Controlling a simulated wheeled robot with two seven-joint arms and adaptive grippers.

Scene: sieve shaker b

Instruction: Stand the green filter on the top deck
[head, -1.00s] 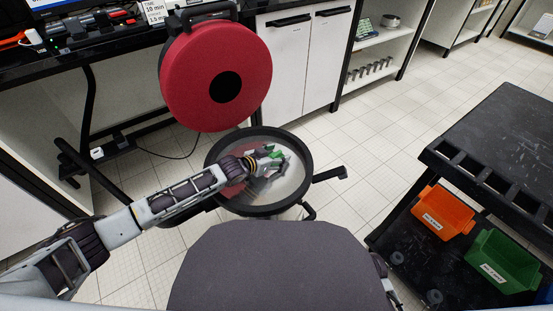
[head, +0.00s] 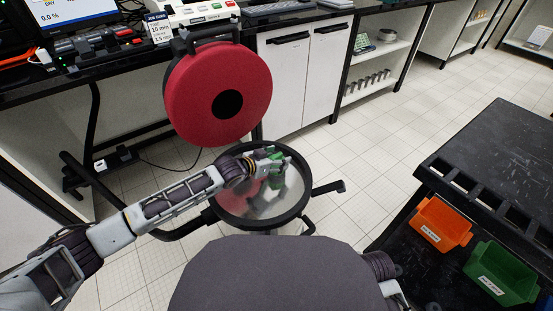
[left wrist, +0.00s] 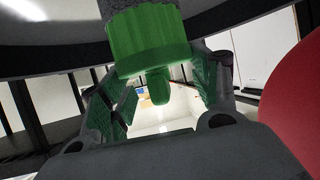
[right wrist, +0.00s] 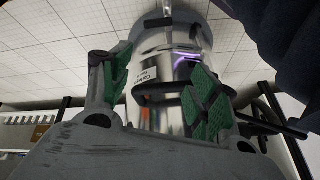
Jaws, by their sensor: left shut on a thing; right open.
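The top deck is a pale, shiny disc with a black rim (head: 224,217), in the middle of the head view. My left gripper (head: 273,158) is over the deck's far part, shut on the green filter (head: 275,180). In the left wrist view the filter shows as a ridged green cap (left wrist: 152,40) with a small green knob (left wrist: 160,87) between the fingers and a grey part beyond. Whether it touches the deck I cannot tell. My right gripper (right wrist: 158,92) is open and empty, facing a shiny metal cylinder (right wrist: 165,70) with a white label.
A red round lid (head: 200,85) with a black centre stands raised behind the deck. A dark bench (head: 130,75) with equipment is at the back left. A black cart (head: 510,150) with an orange bin (head: 442,222) and a green bin (head: 500,275) stands at the right.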

